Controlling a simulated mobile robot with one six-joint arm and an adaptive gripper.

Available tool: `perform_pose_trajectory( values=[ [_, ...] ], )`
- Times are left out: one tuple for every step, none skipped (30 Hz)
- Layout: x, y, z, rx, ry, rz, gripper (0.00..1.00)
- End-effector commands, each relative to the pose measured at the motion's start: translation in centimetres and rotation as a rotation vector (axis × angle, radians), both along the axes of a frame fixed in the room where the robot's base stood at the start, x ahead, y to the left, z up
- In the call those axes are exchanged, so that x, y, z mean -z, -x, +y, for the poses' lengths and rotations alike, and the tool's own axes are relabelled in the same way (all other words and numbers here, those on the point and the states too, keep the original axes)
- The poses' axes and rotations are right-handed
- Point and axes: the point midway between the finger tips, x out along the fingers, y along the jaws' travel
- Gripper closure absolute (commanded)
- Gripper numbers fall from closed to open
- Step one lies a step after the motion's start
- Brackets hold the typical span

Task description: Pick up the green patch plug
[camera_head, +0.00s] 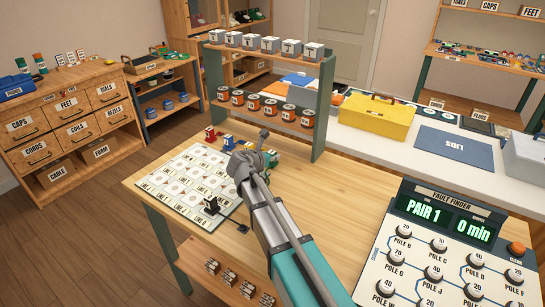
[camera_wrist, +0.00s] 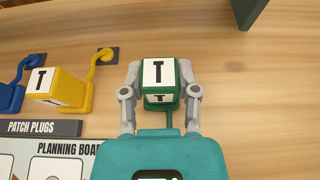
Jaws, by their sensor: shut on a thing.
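The green patch plug (camera_wrist: 160,91) is a green block with white faces marked T. In the wrist view it sits between the two grey fingers of my gripper (camera_wrist: 160,85), which are shut on its left and right sides. A short green part shows below it, partly hidden by my teal gripper body. In the head view my gripper (camera_head: 262,155) is over the back of the wooden bench, and the plug is mostly hidden behind it. I cannot tell whether the plug is clear of the bench.
A yellow plug (camera_wrist: 72,90) and a blue plug (camera_wrist: 12,95) stand to the left, with a red plug (camera_head: 210,134) further left. The planning board (camera_head: 178,190) lies on the bench. A green-posted shelf (camera_head: 322,110) rises behind. The fault finder panel (camera_head: 450,255) is at right.

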Motion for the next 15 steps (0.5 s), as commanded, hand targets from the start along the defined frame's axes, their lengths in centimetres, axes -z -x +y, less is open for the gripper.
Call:
perform_pose_trajectory(
  values=[
    [-0.4, 0.0, 0.0, 0.0, 0.0, 0.0, 1.0],
    [-0.6, 0.0, 0.0, 0.0, 0.0, 0.0, 1.0],
    [-0.8, 0.0, 0.0, 0.0, 0.0, 0.0, 1.0],
    [-1.0, 0.0, 0.0, 0.0, 0.0, 0.0, 1.0],
    [-1.2, 0.0, 0.0, 0.0, 0.0, 0.0, 1.0],
    [-1.5, 0.0, 0.0, 0.0, 0.0, 0.0, 1.0],
    [-1.8, 0.0, 0.0, 0.0, 0.0, 0.0, 1.0],
    [-2.0, 0.0, 0.0, 0.0, 0.0, 0.0, 1.0],
    [-2.4, 0.0, 0.0, 0.0, 0.0, 0.0, 1.0],
    [-2.7, 0.0, 0.0, 0.0, 0.0, 0.0, 1.0],
    [-3.0, 0.0, 0.0, 0.0, 0.0, 0.0, 1.0],
    [-3.4, 0.1, 0.0, -0.001, 0.0, 0.0, 1.0],
    [-3.8, 0.6, -0.1, -0.001, 0.0, 0.0, 1.0],
    [-4.1, 0.9, -0.1, -0.001, 0.0, 0.0, 1.0],
    [-4.5, 1.3, -0.2, -0.001, 0.0, 0.0, 1.0]
  ],
)
